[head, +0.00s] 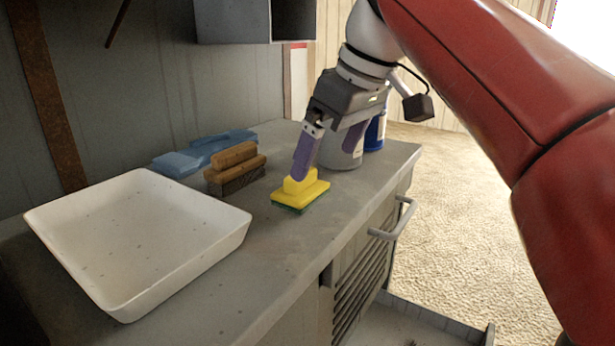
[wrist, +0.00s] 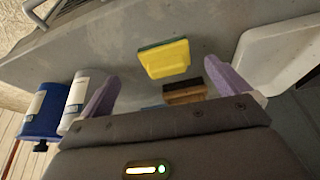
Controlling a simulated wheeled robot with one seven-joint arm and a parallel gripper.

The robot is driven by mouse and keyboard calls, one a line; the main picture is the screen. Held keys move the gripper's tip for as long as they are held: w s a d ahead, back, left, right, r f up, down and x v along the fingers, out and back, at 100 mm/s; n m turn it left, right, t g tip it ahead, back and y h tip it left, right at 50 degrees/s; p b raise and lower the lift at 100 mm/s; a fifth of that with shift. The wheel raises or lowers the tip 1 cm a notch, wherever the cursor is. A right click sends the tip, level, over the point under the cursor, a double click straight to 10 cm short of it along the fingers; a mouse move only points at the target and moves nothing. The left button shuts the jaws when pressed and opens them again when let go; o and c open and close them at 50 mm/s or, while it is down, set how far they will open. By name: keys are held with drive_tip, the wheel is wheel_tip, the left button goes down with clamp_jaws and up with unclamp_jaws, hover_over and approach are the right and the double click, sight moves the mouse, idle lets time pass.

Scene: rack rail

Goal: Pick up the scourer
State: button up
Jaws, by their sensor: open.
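The scourer (head: 301,192) is a yellow block with a stepped top and a green underside, lying flat on the grey counter. In the wrist view the scourer (wrist: 164,60) shows ahead of and between the fingers. My gripper (head: 325,164) has two purple fingers spread apart with nothing held. It hangs just above and behind the scourer in the head view, one finger overlapping its top edge. Whether that finger touches it I cannot tell. The wrist view also shows both fingers of my gripper (wrist: 162,74), apart on either side.
A wooden brush (head: 236,166) sits left of the scourer, with blue cloths (head: 190,158) behind. A white tray (head: 60,240) stands at the left. A white bottle (wrist: 76,98) and a blue container (wrist: 42,112) stand beside my gripper. The counter in front is clear.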

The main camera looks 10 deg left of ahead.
sight(301, 186)
drive_tip(key=shift+w+a+r+n, duration=0.2)
drive_tip(key=shift+w+a+n, duration=0.2)
drive_tip(key=shift+w+a, duration=0.25)
drive_tip(key=x, duration=0.2)
drive_tip(key=b+x, duration=0.1)
drive_tip(key=x, duration=0.1)
drive_tip(key=s+a+b+x, duration=0.1)
drive_tip(key=x, duration=0.2)
drive_tip(key=c, duration=1)
drive_tip(key=shift+c, duration=0.2)
drive_tip(key=shift+w+r, duration=0.1)
drive_tip(key=shift+r, duration=0.05)
